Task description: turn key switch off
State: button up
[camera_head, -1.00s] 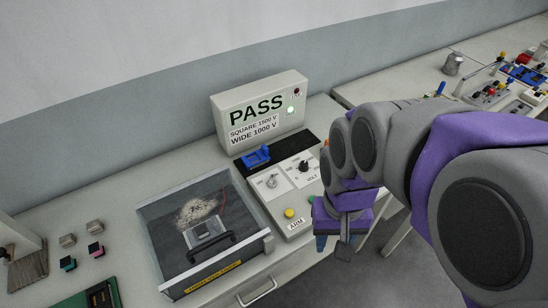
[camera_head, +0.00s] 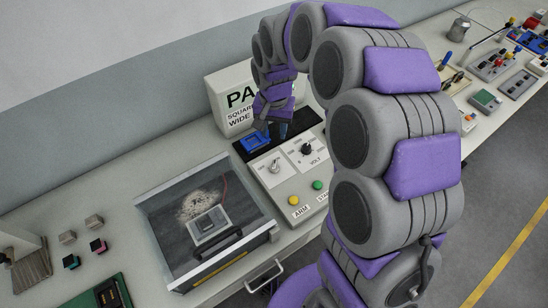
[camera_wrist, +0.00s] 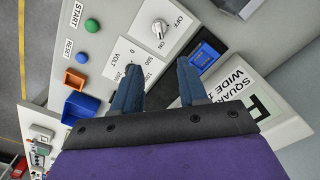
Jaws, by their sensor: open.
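The key switch (camera_head: 274,167) is a small silver knob on a white plate on the grey test box. In the wrist view the key switch (camera_wrist: 159,28) sits between OFF and ON labels, with its pointer on the ON side. My gripper (camera_head: 272,132) hangs in front of the PASS display, behind the switch panel. It is open and empty; in the wrist view the fingers (camera_wrist: 158,70) are spread apart, with the key switch beyond their tips. The left finger partly covers the VOLT dial (camera_head: 307,149).
The PASS display (camera_head: 222,95) stands behind, partly hidden by my arm. Yellow (camera_head: 294,200) and green (camera_head: 317,185) buttons are at the front. A lidded tray (camera_head: 160,235) stands left.

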aim_at(274, 164)
notch_tip(274, 164, down, 17)
jog(key=b, duration=0.2)
jog(key=shift+b, duration=0.4)
jog(key=shift+r, duration=0.1)
grip_shut()
